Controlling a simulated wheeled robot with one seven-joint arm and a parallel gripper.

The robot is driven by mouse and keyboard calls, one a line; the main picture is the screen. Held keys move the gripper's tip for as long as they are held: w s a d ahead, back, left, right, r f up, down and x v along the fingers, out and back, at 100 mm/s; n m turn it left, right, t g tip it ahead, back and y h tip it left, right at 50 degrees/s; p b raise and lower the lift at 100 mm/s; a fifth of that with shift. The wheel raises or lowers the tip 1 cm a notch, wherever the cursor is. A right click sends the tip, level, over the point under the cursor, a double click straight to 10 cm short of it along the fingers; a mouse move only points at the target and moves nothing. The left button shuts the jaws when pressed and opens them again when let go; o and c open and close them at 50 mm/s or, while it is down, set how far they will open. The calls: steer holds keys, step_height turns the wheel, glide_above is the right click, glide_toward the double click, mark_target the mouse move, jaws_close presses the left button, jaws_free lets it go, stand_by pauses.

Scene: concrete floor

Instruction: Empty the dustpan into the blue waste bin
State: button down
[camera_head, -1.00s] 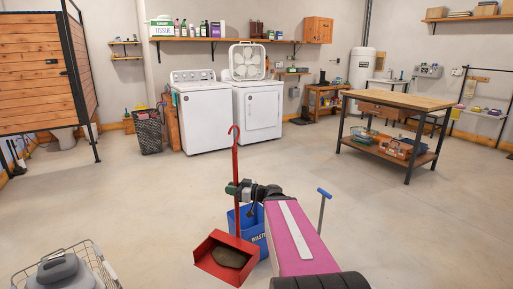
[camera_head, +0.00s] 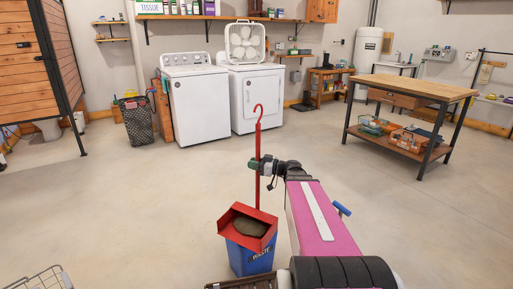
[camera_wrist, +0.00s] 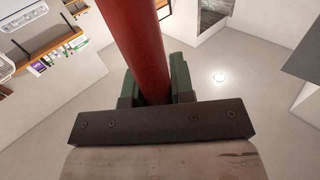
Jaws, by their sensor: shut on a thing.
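The red dustpan (camera_head: 229,213) has a long upright handle with a hooked top. A dark clump of debris (camera_head: 250,226) lies in its pan. My gripper (camera_head: 262,166) is shut on the handle, about midway up. In the wrist view the red handle (camera_wrist: 142,45) stands between my green fingers (camera_wrist: 157,86). The blue waste bin (camera_head: 250,259), marked WASTE, stands upright on the floor. The pan appears above the bin's mouth and hides it. I cannot tell whether pan and rim touch.
A blue-handled tool (camera_head: 342,209) is partly hidden behind my arm. A wire basket (camera_head: 42,281) is at the lower left. A washer (camera_head: 195,103), a dryer (camera_head: 247,100) and a wooden workbench (camera_head: 410,88) stand farther back. The floor between is clear.

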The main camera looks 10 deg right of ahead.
steer(key=w+d+f+n+g+y, duration=0.1)
steer(key=w+d+g, duration=0.15)
steer(key=w, duration=0.85)
steer(key=w+d+f+n+g+y, duration=0.1)
steer(key=w+d+f+n+g, duration=0.15)
steer(key=w, duration=0.85)
steer(key=s+a+n+h, duration=0.1)
steer(key=s+a+n, duration=0.3)
steer(key=s, duration=0.9)
steer(key=s+a+r+n+t+h, duration=0.1)
steer(key=s+a+n, duration=0.3)
steer(key=s+a, duration=0.6)
steer(key=shift+s+t, duration=0.3)
steer(key=shift+s, duration=1.45)
steer(key=shift+r, duration=0.1)
